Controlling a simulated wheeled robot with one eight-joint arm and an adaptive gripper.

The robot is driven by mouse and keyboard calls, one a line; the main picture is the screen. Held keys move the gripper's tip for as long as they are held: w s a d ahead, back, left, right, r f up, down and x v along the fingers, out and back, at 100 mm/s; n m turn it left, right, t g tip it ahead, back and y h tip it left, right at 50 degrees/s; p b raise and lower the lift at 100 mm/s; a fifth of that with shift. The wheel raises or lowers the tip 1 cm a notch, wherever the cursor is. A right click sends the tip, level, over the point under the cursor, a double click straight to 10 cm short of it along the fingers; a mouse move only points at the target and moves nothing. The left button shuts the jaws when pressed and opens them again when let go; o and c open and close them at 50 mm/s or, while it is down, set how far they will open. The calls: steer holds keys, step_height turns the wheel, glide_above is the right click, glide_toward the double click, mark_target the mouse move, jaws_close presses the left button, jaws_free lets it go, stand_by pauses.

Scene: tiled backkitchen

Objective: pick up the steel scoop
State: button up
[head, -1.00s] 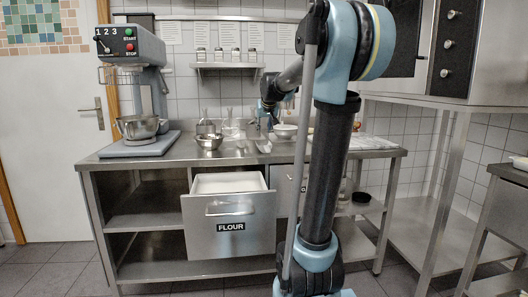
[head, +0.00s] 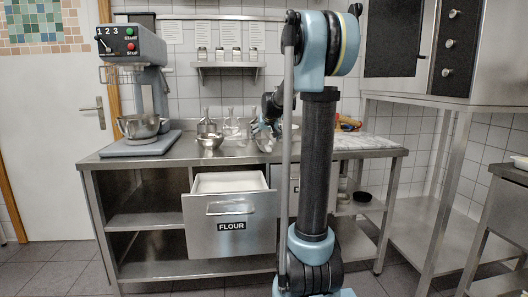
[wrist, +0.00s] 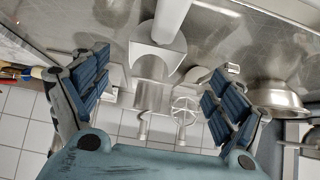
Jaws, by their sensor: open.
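The steel scoop (wrist: 158,54) lies on the steel counter in the wrist view, between the lines of my two fingers. Its wide curved body is toward the middle, and its pale handle (wrist: 173,16) runs to the top edge. My gripper (wrist: 158,70) is open, with its blue-padded fingers wide apart on either side and nothing held. In the head view my gripper (head: 266,122) is low over the counter near the back wall.
A steel bowl (wrist: 275,97) stands right of the scoop in the wrist view; the head view shows it left of my gripper (head: 210,142). The flour drawer (head: 231,222) stands open below.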

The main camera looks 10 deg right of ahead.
steer(key=shift+d+x, duration=0.2)
steer(key=shift+x, duration=1.75)
steer(key=shift+d+x, duration=0.15)
steer(key=shift+x, duration=1.8)
steer(key=shift+f, duration=0.1)
steer(key=c, duration=1.2)
